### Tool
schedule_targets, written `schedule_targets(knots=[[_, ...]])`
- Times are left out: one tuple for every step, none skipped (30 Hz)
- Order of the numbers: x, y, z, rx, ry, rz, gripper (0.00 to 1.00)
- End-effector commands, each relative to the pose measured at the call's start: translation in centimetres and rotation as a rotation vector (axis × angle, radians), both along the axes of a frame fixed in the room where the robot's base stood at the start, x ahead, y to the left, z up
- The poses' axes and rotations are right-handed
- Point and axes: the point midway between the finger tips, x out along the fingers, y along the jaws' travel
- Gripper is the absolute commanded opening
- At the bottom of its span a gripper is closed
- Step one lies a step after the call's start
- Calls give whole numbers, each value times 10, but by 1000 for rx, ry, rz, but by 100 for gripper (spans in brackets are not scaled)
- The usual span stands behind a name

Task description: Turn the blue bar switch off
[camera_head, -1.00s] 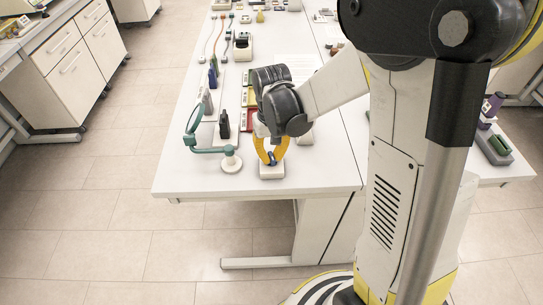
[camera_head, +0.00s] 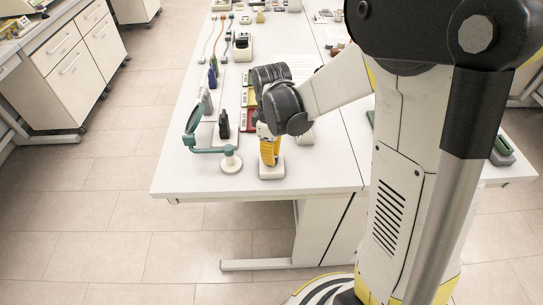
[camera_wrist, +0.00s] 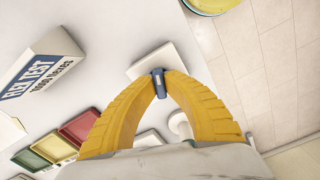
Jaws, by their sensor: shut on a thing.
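The blue bar switch (camera_wrist: 159,84) shows in the wrist view as a small dark blue bar on a white square base (camera_wrist: 150,62). The base (camera_head: 271,172) also shows in the head view, at the near edge of the white table (camera_head: 330,178). My gripper (camera_wrist: 158,76) has yellow ribbed fingers, with their tips closed on the two sides of the bar. In the head view my gripper (camera_head: 269,162) points down over the base, seen edge-on, and it hides the bar.
A teal-framed magnifier (camera_head: 194,119) on a round white foot (camera_head: 231,164) stands just left of the switch. A black item (camera_head: 224,124) and coloured trays (camera_wrist: 78,128) lie beyond. A printed white box (camera_wrist: 45,68) shows in the wrist view.

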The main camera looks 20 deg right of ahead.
Motion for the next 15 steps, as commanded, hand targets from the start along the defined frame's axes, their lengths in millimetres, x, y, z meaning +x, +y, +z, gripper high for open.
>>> schedule_targets(knots=[[0,0,-1,1,1,37,0],[0,0,-1,1,1,62,0],[0,0,-1,0,1,94,0],[0,0,0,1,1,117,0],[0,0,0,1,1,139,0],[0,0,0,1,1,166,0],[0,0,0,1,1,187,0],[0,0,0,1,1,205,0],[0,0,0,1,1,228,0],[0,0,0,1,1,245,0],[0,0,0,1,1,260,0],[0,0,0,1,1,279,0],[0,0,0,1,1,291,0],[0,0,0,0,1,303,0],[0,0,0,0,1,316,0]])
